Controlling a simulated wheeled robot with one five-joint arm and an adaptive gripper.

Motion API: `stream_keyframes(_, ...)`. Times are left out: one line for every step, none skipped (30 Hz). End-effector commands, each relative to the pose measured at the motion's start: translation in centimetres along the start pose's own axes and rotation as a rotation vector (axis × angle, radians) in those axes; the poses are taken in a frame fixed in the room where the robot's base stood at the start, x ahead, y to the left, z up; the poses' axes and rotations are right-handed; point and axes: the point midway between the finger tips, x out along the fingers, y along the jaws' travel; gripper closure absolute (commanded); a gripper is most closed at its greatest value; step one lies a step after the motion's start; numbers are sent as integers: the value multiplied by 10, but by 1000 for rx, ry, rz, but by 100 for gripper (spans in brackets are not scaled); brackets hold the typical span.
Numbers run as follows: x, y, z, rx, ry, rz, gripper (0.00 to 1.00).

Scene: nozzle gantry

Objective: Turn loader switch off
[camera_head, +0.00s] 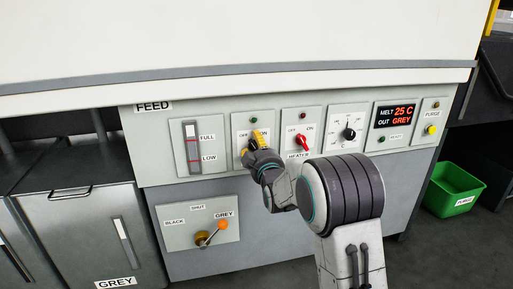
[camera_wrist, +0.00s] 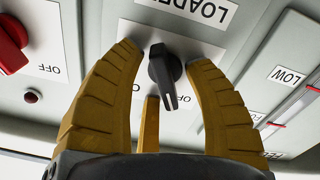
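The loader switch is a black knob (camera_wrist: 166,72) on a light panel under the upside-down LOADER label in the wrist view. Its pointer end hangs down in that picture, tilted slightly right. My gripper (camera_wrist: 165,58) has yellow fingers spread on both sides of the knob, with visible gaps and no clear contact. A third finger shows below the knob. In the head view my gripper (camera_head: 256,139) is at the loader panel (camera_head: 239,121) and hides the knob. OFF shows on the left and ON on the right there. The green lamp (camera_head: 253,120) above looks dark.
A red heater knob (camera_head: 302,142) sits close to the right of my gripper. Farther right are a black dial (camera_head: 349,133), a display (camera_head: 396,114) and a yellow purge button (camera_head: 431,129).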

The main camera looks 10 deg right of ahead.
Motion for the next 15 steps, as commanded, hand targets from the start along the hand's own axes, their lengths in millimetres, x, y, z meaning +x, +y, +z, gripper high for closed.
stream_keyframes(0, 0, 1, 0, -2, -1, 54)
stream_keyframes(0, -1, 1, 0, -3, -2, 54)
stream_keyframes(0, -1, 1, 1, -3, -2, 54)
stream_keyframes(0, -1, 2, 1, -4, -2, 54)
stream_keyframes(0, -1, 2, 1, -4, -3, 54)
stream_keyframes(0, -1, 2, 1, -5, -3, 54)
stream_keyframes(-1, -1, 2, 1, -5, -3, 54)
stream_keyframes(-2, -1, 2, 1, -5, -3, 54)
stream_keyframes(-3, -1, 2, 1, -5, -3, 54)
stream_keyframes(-4, -1, 2, 1, -6, -4, 54)
stream_keyframes(-6, -2, 2, 1, -6, -4, 54)
stream_keyframes(-9, -2, 2, 1, -6, -4, 54)
stream_keyframes(-12, -2, 2, 1, -6, -4, 54)
stream_keyframes(-16, -1, 2, 1, -6, -4, 54)
stream_keyframes(-20, -1, 2, 1, -6, -4, 54)
